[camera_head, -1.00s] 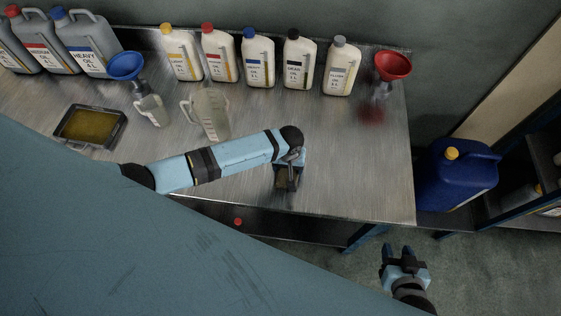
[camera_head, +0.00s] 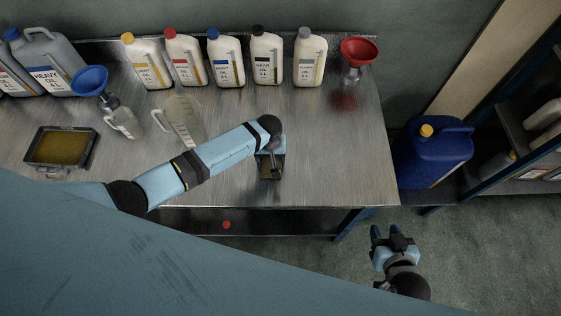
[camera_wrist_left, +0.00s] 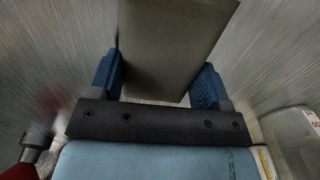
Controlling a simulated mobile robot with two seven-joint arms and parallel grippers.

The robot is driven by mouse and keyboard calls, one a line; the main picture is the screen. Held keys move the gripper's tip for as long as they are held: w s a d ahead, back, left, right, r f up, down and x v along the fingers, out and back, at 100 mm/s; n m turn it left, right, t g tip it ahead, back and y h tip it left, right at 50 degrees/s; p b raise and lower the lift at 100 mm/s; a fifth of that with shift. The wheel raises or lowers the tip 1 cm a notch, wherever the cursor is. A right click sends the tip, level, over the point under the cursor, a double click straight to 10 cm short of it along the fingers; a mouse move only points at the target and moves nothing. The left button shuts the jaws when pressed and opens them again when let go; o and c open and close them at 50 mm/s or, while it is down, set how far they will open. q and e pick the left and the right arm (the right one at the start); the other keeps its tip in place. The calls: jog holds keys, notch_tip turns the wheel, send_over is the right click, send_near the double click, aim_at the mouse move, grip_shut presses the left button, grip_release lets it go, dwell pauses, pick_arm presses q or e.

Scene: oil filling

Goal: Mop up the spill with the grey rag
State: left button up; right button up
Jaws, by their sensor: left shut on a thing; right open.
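My left gripper (camera_head: 270,172) is over the front right part of the steel bench (camera_head: 325,160). In the left wrist view its blue fingers (camera_wrist_left: 157,78) are shut on the grey rag (camera_wrist_left: 170,45), a flat grey-olive piece. In the head view the gripper largely hides the rag. A blurred dark red patch (camera_head: 344,102) shows on the bench in front of the red funnel (camera_head: 358,50); I cannot tell whether it is the spill or a reflection. It also shows in the left wrist view (camera_wrist_left: 50,100). My right gripper (camera_head: 388,234) is open and empty, off the bench over the floor.
Several oil bottles (camera_head: 227,62) line the back of the bench. A clear jug (camera_head: 184,122), a blue funnel (camera_head: 90,80) and a tray of oil (camera_head: 60,147) stand at left. A blue canister (camera_head: 434,152) is right of the bench. The bench right of my left gripper is clear.

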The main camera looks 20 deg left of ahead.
aim_at(290, 160)
pick_arm(q)
jog(key=a, duration=0.1)
jog(key=w+a, duration=0.1)
jog(key=a, duration=0.1)
jog(key=shift+w+a, duration=0.2)
jog(key=shift+a, duration=0.1)
jog(key=d, duration=1)
jog(key=a, duration=0.1)
jog(key=s+a, duration=0.1)
jog(key=a, duration=0.1)
jog(key=s+a, duration=0.1)
jog(key=a, duration=0.1)
jog(key=shift+r, duration=3.5)
